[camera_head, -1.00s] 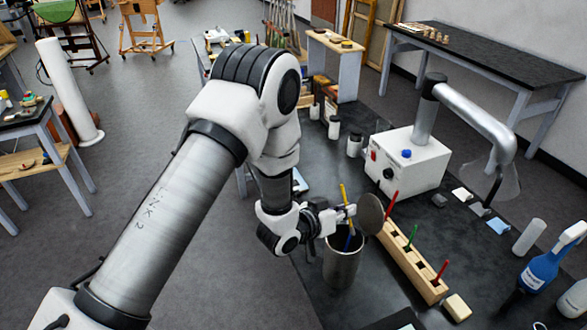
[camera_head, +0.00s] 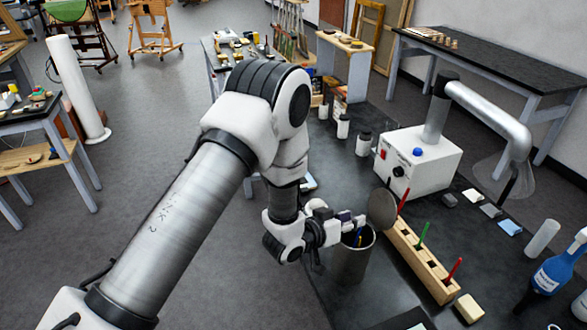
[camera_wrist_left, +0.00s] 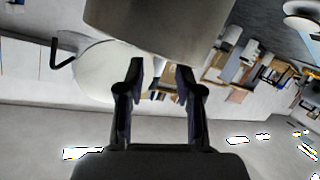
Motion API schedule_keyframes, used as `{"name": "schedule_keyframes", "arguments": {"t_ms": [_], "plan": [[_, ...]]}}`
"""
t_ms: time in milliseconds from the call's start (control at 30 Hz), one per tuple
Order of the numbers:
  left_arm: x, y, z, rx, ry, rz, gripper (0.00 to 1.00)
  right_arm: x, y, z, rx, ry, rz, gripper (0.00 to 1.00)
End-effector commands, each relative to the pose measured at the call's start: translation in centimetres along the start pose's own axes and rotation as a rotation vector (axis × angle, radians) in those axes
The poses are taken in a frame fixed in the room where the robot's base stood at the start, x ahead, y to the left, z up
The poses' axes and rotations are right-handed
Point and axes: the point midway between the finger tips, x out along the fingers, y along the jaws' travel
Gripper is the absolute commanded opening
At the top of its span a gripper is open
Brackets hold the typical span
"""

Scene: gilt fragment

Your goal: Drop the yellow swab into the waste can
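The grey metal waste can (camera_head: 350,262) stands on the dark bench with a round grey disc (camera_head: 382,208) upright beside its rim. A bit of the yellow swab (camera_head: 359,236) shows inside the can's mouth, next to something blue; the rest is hidden by the can wall. My left gripper (camera_head: 353,221) is just above the can's rim. In the left wrist view its two fingers (camera_wrist_left: 160,78) stand apart with nothing between them. My right gripper is not in view.
A wooden rack (camera_head: 420,262) with red and green swabs stands right of the can. Behind it are a white box (camera_head: 418,160) with a silver arm and several small jars.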

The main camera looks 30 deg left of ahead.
Motion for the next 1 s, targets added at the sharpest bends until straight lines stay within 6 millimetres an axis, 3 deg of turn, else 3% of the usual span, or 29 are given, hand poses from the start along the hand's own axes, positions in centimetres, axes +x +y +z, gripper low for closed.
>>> {"name": "schedule_keyframes", "arguments": {"t_ms": [167, 500, 600, 1000], "plan": [[-1.5, -0.1, 0.0, -0.002, -0.001, -0.001, 0.35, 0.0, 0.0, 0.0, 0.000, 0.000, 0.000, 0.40], [-9.8, -0.1, 0.0, -0.007, 0.001, -0.002, 0.35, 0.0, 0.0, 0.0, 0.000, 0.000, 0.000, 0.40], [-11.3, -0.1, 0.0, -0.005, 0.001, -0.002, 0.35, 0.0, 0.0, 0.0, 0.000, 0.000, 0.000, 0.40], [-12.0, 0.0, 0.0, 0.000, 0.000, 0.000, 0.35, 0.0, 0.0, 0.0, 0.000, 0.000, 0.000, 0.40]]}}
